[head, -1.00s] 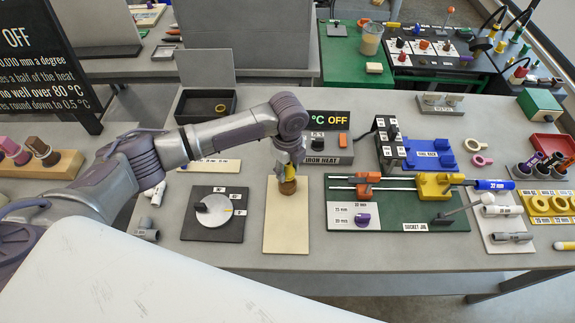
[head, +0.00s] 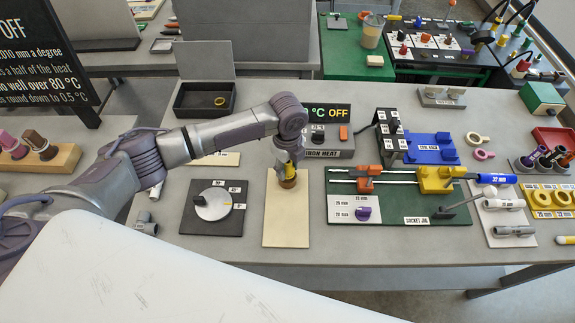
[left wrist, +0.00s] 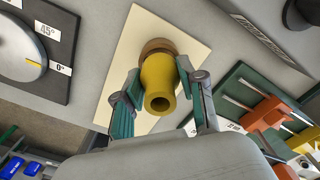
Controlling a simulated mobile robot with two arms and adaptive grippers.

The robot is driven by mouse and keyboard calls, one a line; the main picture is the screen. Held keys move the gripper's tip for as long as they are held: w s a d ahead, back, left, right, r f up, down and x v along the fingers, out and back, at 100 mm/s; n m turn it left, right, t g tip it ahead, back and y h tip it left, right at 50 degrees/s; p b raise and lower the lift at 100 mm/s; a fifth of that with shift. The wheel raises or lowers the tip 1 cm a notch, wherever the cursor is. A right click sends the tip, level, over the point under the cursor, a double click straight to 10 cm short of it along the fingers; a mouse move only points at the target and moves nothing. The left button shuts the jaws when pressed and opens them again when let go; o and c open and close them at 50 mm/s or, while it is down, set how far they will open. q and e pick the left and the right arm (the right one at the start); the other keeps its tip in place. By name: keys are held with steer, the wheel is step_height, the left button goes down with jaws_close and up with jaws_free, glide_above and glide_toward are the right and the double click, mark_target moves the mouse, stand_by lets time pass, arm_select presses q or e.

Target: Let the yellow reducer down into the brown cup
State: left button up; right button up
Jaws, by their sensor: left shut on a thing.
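The yellow reducer (left wrist: 158,82) is held between the two fingers of my left gripper (left wrist: 159,95), its narrow open end facing the wrist camera. Its far end meets the brown cup (left wrist: 157,47), whose rim shows behind it; I cannot tell how deep the reducer sits. In the head view the brown cup (head: 288,182) stands on a cream board (head: 287,225), with my left gripper (head: 289,165) right above it. A little yellow shows between the fingers there. My right gripper is not in view.
A dial on a black plate (head: 230,225) lies left of the board. The green socket jig (head: 390,215) lies close on its right. The iron heat box (head: 335,140) stands behind. An open black box (head: 205,103) is at the back left.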

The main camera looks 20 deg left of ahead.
arm_select(q)
steer(key=shift+f, duration=0.1)
steer(key=shift+p, duration=0.3)
stand_by(0.3)
steer(key=shift+f+b, duration=0.45)
steer(key=shift+f, duration=0.35)
stand_by(0.4)
steer(key=o, duration=1)
steer(key=shift+o, duration=0.2)
step_height(320, 180, up, 12)
